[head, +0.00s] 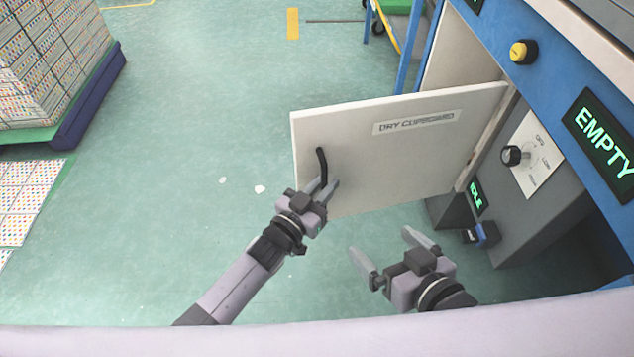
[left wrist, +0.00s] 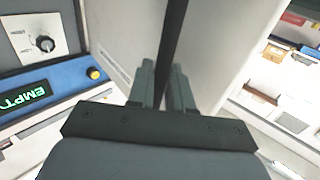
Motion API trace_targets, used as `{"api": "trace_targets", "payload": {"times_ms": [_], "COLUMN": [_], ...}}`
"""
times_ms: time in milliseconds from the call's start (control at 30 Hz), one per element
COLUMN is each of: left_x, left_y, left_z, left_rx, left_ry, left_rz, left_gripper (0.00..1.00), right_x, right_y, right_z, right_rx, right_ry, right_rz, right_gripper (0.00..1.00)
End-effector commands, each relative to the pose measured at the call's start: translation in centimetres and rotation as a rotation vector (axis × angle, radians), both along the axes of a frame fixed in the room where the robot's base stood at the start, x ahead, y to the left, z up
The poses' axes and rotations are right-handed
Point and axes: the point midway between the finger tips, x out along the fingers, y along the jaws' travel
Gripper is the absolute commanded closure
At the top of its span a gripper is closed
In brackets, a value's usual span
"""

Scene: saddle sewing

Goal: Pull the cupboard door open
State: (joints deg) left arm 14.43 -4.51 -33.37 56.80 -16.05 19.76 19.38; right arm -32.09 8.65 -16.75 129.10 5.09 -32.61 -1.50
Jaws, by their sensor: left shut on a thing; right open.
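The white cupboard door (head: 400,140), labelled "DRY CUPBOARD", stands swung out from the blue-framed cabinet, hinged on its right side. Part of the cupboard opening (head: 460,55) shows behind it. A black bar handle (head: 321,165) is near the door's left edge. My left gripper (head: 322,190) is shut on the lower part of this handle. In the left wrist view the dark handle (left wrist: 175,40) runs between the two fingers (left wrist: 163,90). My right gripper (head: 393,258) is open and empty, in front of and below the door, apart from it.
The blue cabinet frame carries a yellow button (head: 522,52) and an "EMPTY" display (head: 602,140). A black knob (head: 513,156) sits on a panel beside the door. Stacked patterned boxes (head: 50,60) stand on a pallet at the far left. The green floor (head: 200,140) left of the door is largely clear.

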Motion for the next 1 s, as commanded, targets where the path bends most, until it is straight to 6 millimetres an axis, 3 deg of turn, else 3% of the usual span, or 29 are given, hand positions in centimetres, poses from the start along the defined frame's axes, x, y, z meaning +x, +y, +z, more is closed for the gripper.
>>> {"api": "trace_targets", "payload": {"times_ms": [600, 633, 667, 1000], "left_x": [-0.15, -0.15, -0.15, -0.16], "left_y": [-0.49, -0.49, -0.49, -0.42], "left_z": [0.11, 0.11, 0.11, 0.05], "left_rx": [-0.001, -0.001, -0.001, -0.001], "left_ry": [-0.003, -0.003, -0.003, 0.0], "left_rz": [-0.006, -0.006, -0.005, -0.004], "left_gripper": [1.0, 0.74, 0.65, 0.65], "right_x": [-0.06, -0.06, -0.07, -0.09], "right_y": [-0.1, -0.1, -0.1, -0.08], "right_z": [-0.11, -0.11, -0.11, -0.13], "right_rx": [-0.003, -0.003, -0.003, -0.003], "right_ry": [0.002, 0.002, 0.002, 0.003], "right_rz": [-0.001, -0.001, -0.001, -0.001], "right_gripper": [0.0, 0.0, 0.0, 0.0]}}
